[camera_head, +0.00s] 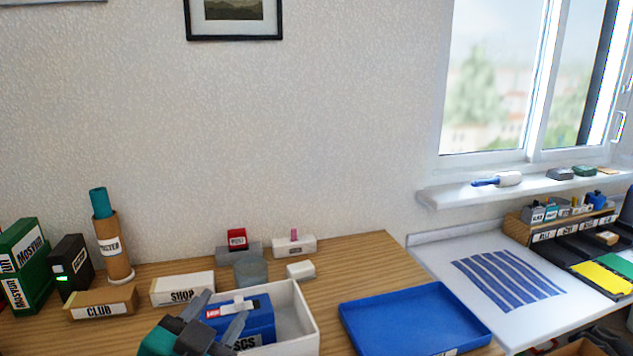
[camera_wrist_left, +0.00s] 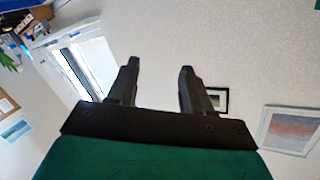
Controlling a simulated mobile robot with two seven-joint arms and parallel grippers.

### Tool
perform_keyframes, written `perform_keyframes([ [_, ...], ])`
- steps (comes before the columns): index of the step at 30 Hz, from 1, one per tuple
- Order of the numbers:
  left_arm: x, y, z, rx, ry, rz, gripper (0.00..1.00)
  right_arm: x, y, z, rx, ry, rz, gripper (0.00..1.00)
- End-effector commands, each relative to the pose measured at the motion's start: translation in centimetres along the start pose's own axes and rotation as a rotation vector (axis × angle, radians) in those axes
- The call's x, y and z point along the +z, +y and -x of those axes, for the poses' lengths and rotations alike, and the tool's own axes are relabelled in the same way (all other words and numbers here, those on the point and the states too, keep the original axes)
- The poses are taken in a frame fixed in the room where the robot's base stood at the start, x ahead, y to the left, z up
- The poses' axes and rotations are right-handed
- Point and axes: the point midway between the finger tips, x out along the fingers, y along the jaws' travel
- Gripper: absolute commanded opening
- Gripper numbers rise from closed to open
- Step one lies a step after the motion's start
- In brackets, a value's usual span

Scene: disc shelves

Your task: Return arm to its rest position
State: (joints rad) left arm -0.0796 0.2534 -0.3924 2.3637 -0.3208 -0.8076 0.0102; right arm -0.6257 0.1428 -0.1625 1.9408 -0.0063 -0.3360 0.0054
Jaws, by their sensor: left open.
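My left gripper (camera_head: 222,318) comes in at the bottom of the head view, grey fingers on a green wrist. It is in front of a white box (camera_head: 308,318) that holds a blue block with a white top (camera_head: 262,318). In the left wrist view its two dark fingers (camera_wrist_left: 157,88) stand apart with nothing between them, only wall behind. The fingers overlap the box in the head view; I cannot tell how far above it they are. My right gripper is not in view.
A blue tray (camera_head: 410,318) lies right of the box. Behind are the SHOP block (camera_head: 182,289), CLUB block (camera_head: 100,302), a brown cylinder (camera_head: 114,248) and green boxes (camera_head: 24,262). A white side surface with a striped mat (camera_head: 508,278) is at right, under a window sill (camera_head: 520,188).

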Motion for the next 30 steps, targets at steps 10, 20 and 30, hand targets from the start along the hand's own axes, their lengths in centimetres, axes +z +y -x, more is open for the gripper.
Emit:
perform_keyframes([
  [10, 16.9, 3.9, 10.4, 0.140, -0.755, 0.262, 0.50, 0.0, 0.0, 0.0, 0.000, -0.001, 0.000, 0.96],
  [20, 22.4, 6.6, 20.0, 0.247, -1.158, 0.376, 0.50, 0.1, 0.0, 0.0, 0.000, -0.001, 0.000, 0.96],
  [30, 24.8, 8.1, 15.2, 0.215, -0.948, 0.378, 0.50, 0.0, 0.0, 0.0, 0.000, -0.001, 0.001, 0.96],
])
